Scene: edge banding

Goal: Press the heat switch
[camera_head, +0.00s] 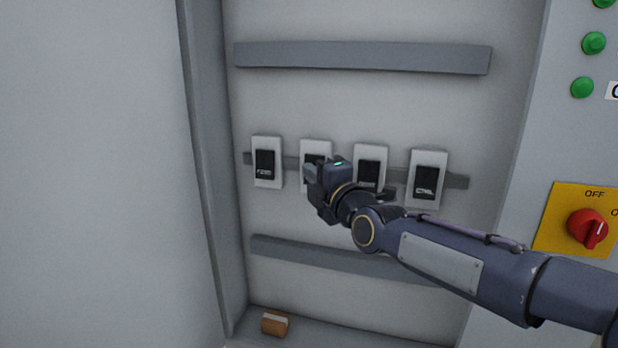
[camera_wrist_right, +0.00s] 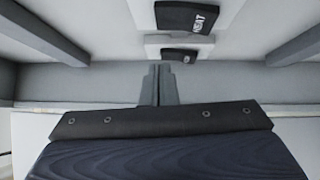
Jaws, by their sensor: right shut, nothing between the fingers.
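A row of several black rocker switches in white housings is on the cabinet's back panel. In the right wrist view, the heat switch (camera_wrist_right: 188,18) shows its label at the top edge, with another switch (camera_wrist_right: 180,54) beyond it. In the head view, the second switch from the left (camera_head: 316,148) is partly covered by my right gripper, and its label is hidden. My right gripper (camera_head: 309,173) is in front of that switch, shut and empty. Its closed fingers show in the wrist view (camera_wrist_right: 164,84). I cannot tell whether they touch the switch. My left gripper is not in view.
The leftmost switch (camera_head: 265,162) reads FEED and the rightmost switch (camera_head: 428,180) reads CTRL. Grey rails run above (camera_head: 360,57) and below the row. A small brown block (camera_head: 274,323) lies on the cabinet floor. A red rotary knob (camera_head: 587,229) is at right.

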